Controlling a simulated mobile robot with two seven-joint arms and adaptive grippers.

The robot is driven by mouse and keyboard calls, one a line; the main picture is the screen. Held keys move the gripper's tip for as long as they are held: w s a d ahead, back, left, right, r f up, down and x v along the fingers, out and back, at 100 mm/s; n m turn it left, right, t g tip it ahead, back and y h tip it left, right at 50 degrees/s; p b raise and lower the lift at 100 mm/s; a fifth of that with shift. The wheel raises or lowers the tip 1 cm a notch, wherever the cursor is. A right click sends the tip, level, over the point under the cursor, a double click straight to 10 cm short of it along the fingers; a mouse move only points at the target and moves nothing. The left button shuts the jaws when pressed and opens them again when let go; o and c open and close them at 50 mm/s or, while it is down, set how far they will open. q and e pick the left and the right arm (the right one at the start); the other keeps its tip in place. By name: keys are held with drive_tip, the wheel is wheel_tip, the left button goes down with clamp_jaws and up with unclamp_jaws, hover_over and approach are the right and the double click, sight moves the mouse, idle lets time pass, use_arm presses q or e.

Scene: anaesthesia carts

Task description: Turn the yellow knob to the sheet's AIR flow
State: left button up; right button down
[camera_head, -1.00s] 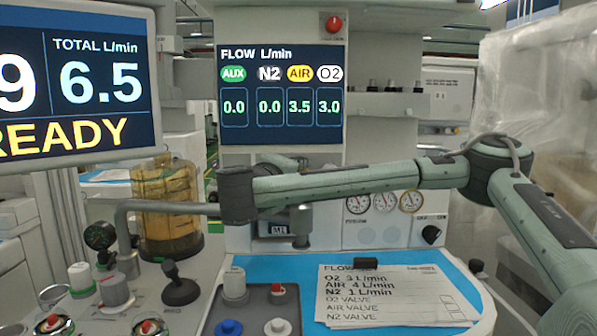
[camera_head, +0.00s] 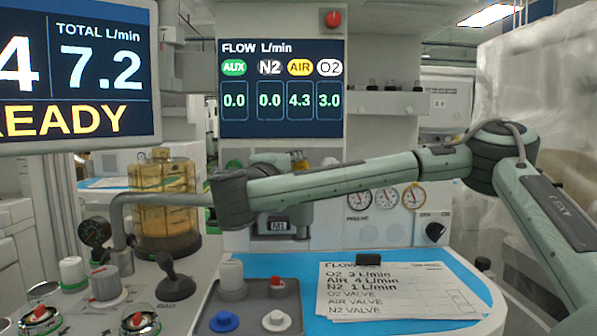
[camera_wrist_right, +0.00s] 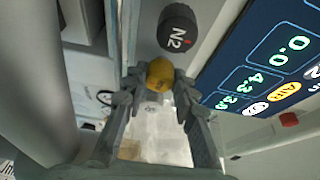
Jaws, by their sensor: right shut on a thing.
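The yellow knob (camera_wrist_right: 160,74) is between the fingertips of my right gripper (camera_wrist_right: 159,88) in the right wrist view, and the gripper is shut on it. In the head view my right arm hides most of the knob area below the flow display (camera_head: 281,88). The display reads AUX 0.0, N2 0.0, AIR 4.3 and O2 3.0. The paper sheet (camera_head: 385,296) on the blue worktop lists O2 3, AIR 4 and N2 1 L/min. My left gripper is not in view.
A black N2 knob (camera_wrist_right: 177,30) is close beside the yellow knob. A left monitor (camera_head: 75,75) reads TOTAL 7.2 and READY. A grey tray (camera_head: 250,312) with knobs, an amber canister (camera_head: 165,200) and several gauges (camera_head: 387,198) stand around my arm.

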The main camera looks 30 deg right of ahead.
drive_tip(key=c, duration=1.2)
unclamp_jaws()
drive_tip(key=shift+s+a, duration=0.15)
drive_tip(key=shift+a, duration=0.6)
drive_tip(key=shift+s+a, duration=0.25)
drive_tip(key=shift+a, duration=0.05)
drive_tip(key=shift+s+a+r, duration=0.1)
drive_tip(key=shift+s, duration=0.15)
drive_tip(key=shift+v, duration=2.75)
drive_tip(key=shift+s, duration=0.15)
